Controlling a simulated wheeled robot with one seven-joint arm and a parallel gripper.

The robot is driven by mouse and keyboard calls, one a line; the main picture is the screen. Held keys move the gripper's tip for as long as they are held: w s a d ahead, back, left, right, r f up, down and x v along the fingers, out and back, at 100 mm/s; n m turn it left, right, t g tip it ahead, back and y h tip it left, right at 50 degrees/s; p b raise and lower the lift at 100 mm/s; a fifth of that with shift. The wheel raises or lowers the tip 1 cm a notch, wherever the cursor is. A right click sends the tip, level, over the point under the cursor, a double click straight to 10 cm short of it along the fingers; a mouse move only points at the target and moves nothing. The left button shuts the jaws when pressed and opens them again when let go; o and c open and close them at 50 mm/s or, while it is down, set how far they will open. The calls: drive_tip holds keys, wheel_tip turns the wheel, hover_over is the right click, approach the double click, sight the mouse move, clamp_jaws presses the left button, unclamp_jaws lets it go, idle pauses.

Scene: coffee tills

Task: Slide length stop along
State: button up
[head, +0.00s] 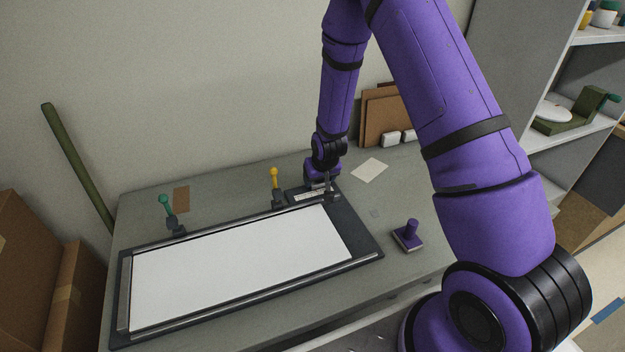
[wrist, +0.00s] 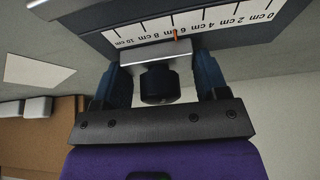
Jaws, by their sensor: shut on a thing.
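The length stop is a grey metal block with a black round knob (wrist: 160,84) in the wrist view. An orange pointer (wrist: 176,36) on it lies over a white centimetre scale (wrist: 215,27), close to the 6 cm label. My gripper (wrist: 163,78) is shut on the stop, with one blue finger on each side of the block. In the head view my gripper (head: 321,182) is down at the far right corner of the dark-framed bed (head: 366,242), and it partly hides the stop there. A white sheet (head: 235,265) lies flat in the bed.
A yellow-knobbed lever (head: 275,180) and a green-knobbed lever (head: 167,208) stand along the bed's back edge. A purple-handled stamp (head: 409,236) sits right of the bed. A pale card (head: 370,171) lies behind it, near brown boards (head: 384,115) against the wall.

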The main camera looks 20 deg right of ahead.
drive_tip(key=o, duration=1.3)
drive_tip(key=shift+c, duration=0.2)
drive_tip(key=v, duration=1)
drive_tip(key=shift+s+r, duration=0.2)
drive_tip(key=shift+r, duration=0.15)
drive_tip(key=s+f+v, duration=0.1)
drive_tip(key=s+v, duration=0.2)
drive_tip(key=v, duration=1.3)
drive_tip(key=s+d+f+v, duration=0.15)
drive_tip(key=s+v, duration=0.25)
drive_tip(key=v, duration=1.3)
drive_tip(key=s+r, duration=0.3)
drive_tip(key=s, duration=0.8)
drive_tip(key=shift+s+r+n+t, duration=0.15)
drive_tip(key=shift+s+n+t, duration=0.15)
drive_tip(key=shift+t, duration=0.1)
